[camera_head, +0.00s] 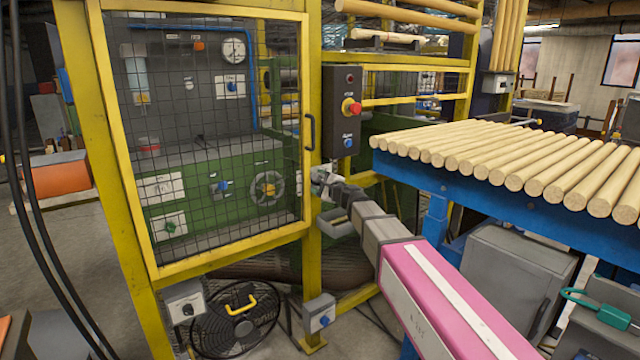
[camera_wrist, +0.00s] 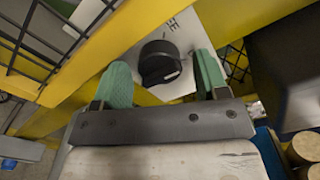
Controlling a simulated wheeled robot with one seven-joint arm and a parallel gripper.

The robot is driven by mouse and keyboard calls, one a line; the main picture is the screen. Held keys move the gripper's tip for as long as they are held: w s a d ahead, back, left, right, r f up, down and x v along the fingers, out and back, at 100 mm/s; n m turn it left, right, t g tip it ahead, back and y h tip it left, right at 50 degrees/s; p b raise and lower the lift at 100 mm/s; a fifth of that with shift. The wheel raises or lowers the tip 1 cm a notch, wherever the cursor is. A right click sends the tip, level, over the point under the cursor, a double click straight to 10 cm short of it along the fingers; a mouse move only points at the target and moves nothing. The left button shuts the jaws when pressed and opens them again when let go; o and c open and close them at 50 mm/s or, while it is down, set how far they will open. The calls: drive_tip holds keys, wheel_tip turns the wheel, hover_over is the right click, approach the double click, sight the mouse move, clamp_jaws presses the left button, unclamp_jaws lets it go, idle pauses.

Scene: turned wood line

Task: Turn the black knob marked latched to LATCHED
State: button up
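A round black knob (camera_wrist: 160,62) on a white plate (camera_wrist: 185,30) shows in the wrist view, with a small pale mark on its lower right. Only a few letters at the plate's top edge show, so I cannot read its positions. My gripper (camera_wrist: 162,76) is open, with one green fingertip on each side of the knob. Gaps show between the fingers and the knob; I cannot tell how deep the fingertips reach. In the head view my gripper (camera_head: 324,179) is at the yellow post beside the mesh door, and it hides the knob there.
The yellow mesh door (camera_head: 232,250) is shut, left of my gripper. A control box (camera_head: 340,95) with a red button is above it. A blue rack (camera_head: 480,198) of wooden dowels stands close on the right. A grey box with a blue knob (camera_head: 319,313) is low on the post.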

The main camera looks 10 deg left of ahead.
drive_tip(key=shift+n, duration=0.3)
drive_tip(key=n, duration=0.8)
drive_tip(key=v, duration=1.1)
drive_tip(key=s+d+f+n+g+h, duration=0.2)
drive_tip(key=s+d+f+g+h, duration=0.1)
drive_tip(key=d+f, duration=0.5)
drive_tip(key=s+d+f+n+g+h, duration=0.2)
drive_tip(key=d+f, duration=0.6)
drive_tip(key=f, duration=0.5)
drive_tip(key=shift+s+n+g+h, duration=0.4)
drive_tip(key=shift+s+n+g, duration=0.15)
drive_tip(key=shift+g, duration=0.35)
